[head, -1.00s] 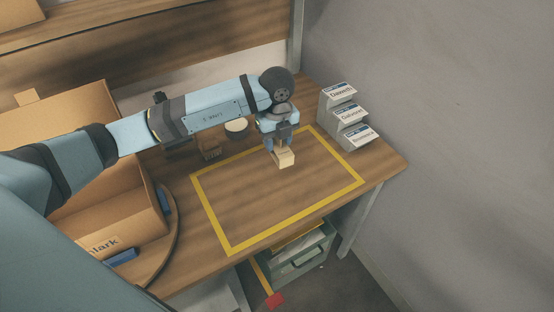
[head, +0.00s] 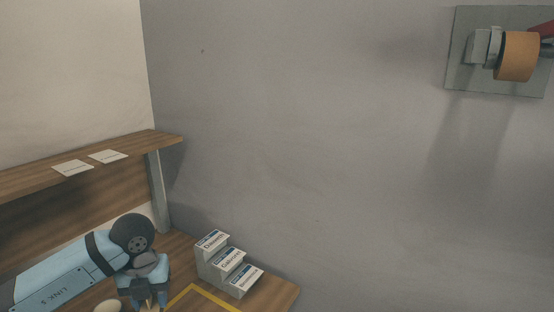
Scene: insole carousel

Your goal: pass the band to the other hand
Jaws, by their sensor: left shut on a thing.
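My left gripper (head: 148,302) is at the bottom edge of the head view, pointing down over the worktop, its fingertips cut off or hard to make out. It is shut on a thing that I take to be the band. A second ago this showed as a small pale, box-like piece between the fingers. Now the frame edge hides most or all of it. My right gripper is not in view.
A stepped white card holder (head: 228,266) stands right of my left gripper. A yellow outline (head: 190,291) marks the worktop. A shelf (head: 130,144) with two cards runs at left. A round pale item (head: 107,306) sits lower left. An orange roll (head: 517,56) is on a wall plate.

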